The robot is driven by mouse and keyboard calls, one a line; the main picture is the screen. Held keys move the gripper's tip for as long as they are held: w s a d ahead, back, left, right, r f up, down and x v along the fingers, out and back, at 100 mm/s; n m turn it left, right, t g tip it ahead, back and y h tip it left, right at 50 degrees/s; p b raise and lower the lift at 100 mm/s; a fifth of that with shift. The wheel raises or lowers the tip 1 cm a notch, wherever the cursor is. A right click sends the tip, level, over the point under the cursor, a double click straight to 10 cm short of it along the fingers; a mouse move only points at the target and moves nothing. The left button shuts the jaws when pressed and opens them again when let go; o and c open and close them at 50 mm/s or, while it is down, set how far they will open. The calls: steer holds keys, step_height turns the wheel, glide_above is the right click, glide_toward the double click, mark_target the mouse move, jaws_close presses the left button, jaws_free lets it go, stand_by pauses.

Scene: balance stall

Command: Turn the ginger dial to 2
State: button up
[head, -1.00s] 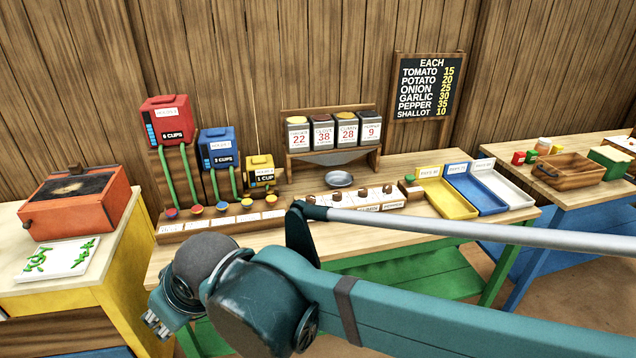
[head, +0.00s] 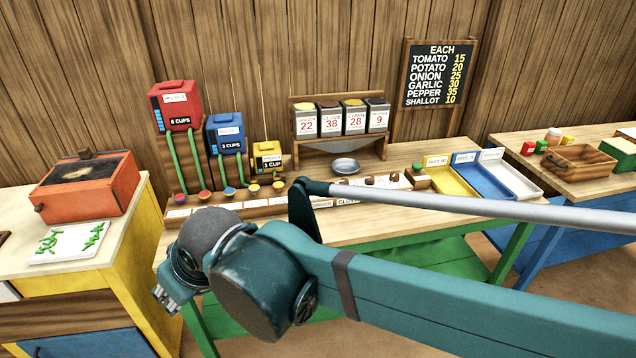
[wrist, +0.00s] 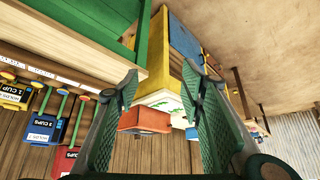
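A row of small brown dials (head: 370,180) stands on a white-fronted rail on the middle table, with name labels below. The leftmost labels (head: 322,204) are too small to read surely. The ginger dial cannot be told apart; part of the row's left end is hidden behind my arm. My gripper (head: 167,301) hangs in front of the table's left end, well left of the dials and apart from them. In the wrist view my gripper (wrist: 163,92) has its two fingers wide apart with nothing held between them.
Behind the dials are a small metal dish (head: 345,166) and a rack of numbered spice boxes (head: 331,121). Cup dispensers (head: 176,106) with coloured buttons stand to the left. Trays (head: 448,183) lie to the right. An orange box (head: 88,190) sits on the left table.

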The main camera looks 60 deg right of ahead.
steer(key=w+d+r+m+g+p, duration=0.1)
steer(key=w+d+r+p, duration=0.15)
steer(key=w+d, duration=0.45)
steer(key=w+d+r+m+g+h+p, duration=0.15)
steer(key=d+p, duration=0.25)
steer(key=d, duration=0.8)
steer(key=w+d+r+m+g+y+p, duration=0.1)
steer(key=w+d+r+g+p, duration=0.15)
steer(key=w+d, duration=0.5)
steer(key=m+g+y+p, duration=0.1)
steer(key=m+g+p, duration=0.15)
steer(key=p, duration=0.65)
glide_above(318, 184)
steer(key=shift+t, duration=0.45)
step_height(318, 184, down, 12)
steer(key=shift+r, duration=0.2)
steer(key=shift+s+d+f+m+y, duration=0.15)
steer(key=shift+d+f+m+y, duration=0.15)
steer(key=shift+d, duration=0.1)
steer(key=shift+r, duration=0.1)
steer(key=shift+w+a+f, duration=0.1)
steer(key=shift+a+f, duration=0.05)
steer(key=shift+f, duration=1.8)
steer(key=shift+w+a+f, duration=0.1)
steer(key=shift+a+f, duration=0.05)
steer(key=shift+f, duration=1.8)
